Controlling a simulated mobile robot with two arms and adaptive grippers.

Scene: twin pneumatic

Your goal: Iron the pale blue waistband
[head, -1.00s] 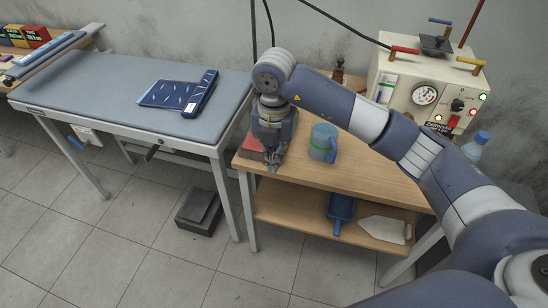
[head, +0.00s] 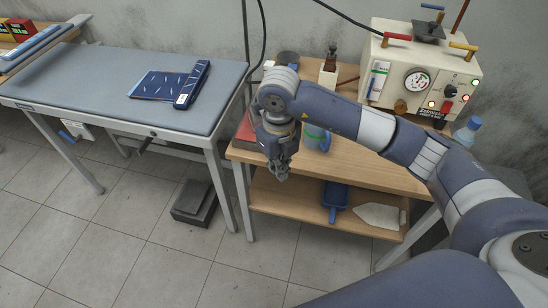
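A dark blue patterned cloth (head: 155,86) lies flat on the grey ironing table (head: 90,82). A blue band-like piece (head: 192,84) lies along its right edge, with a pale patch at its near end. I cannot make out a clearly pale blue waistband. My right gripper (head: 282,174) points down over the front edge of the wooden side table, right of the ironing table and well away from the cloth. Nothing shows held in it; the gap between its fingers is unclear. No iron is clearly visible. My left gripper is out of view.
The wooden table (head: 365,172) carries a red pad (head: 243,131), a blue-green mug (head: 314,138) partly behind my arm, a brown bottle (head: 330,66) and a cream steam unit (head: 420,75). A blue tool (head: 335,198) and pale plate (head: 378,215) lie on its shelf. A dark pedal (head: 193,202) is on the floor.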

